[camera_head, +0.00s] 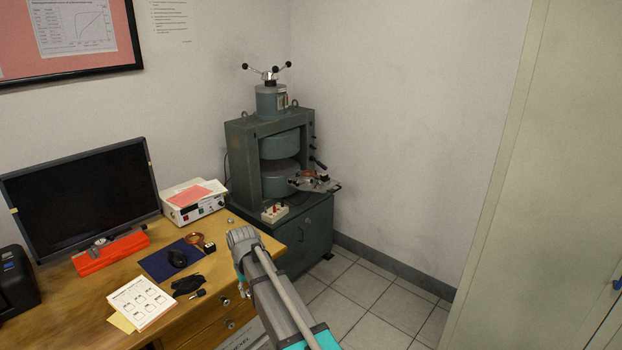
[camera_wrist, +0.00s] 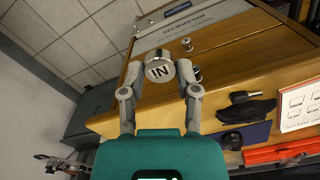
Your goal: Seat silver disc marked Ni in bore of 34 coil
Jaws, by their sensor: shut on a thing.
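In the wrist view, my gripper (camera_wrist: 160,76) is shut on a silver disc (camera_wrist: 159,66). A copper-coloured coil (camera_head: 206,246) lies on the desk just left of the arm's end. No number 34 can be read on it.
The desk (camera_head: 115,290) carries a monitor (camera_head: 82,195), a red object (camera_head: 110,251), a blue mat (camera_head: 160,264), papers (camera_head: 140,302) and a white instrument (camera_head: 193,207). A green magnet frame (camera_head: 243,160) stands behind, with a small stage (camera_head: 322,184) at its gap. Floor to the right is clear.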

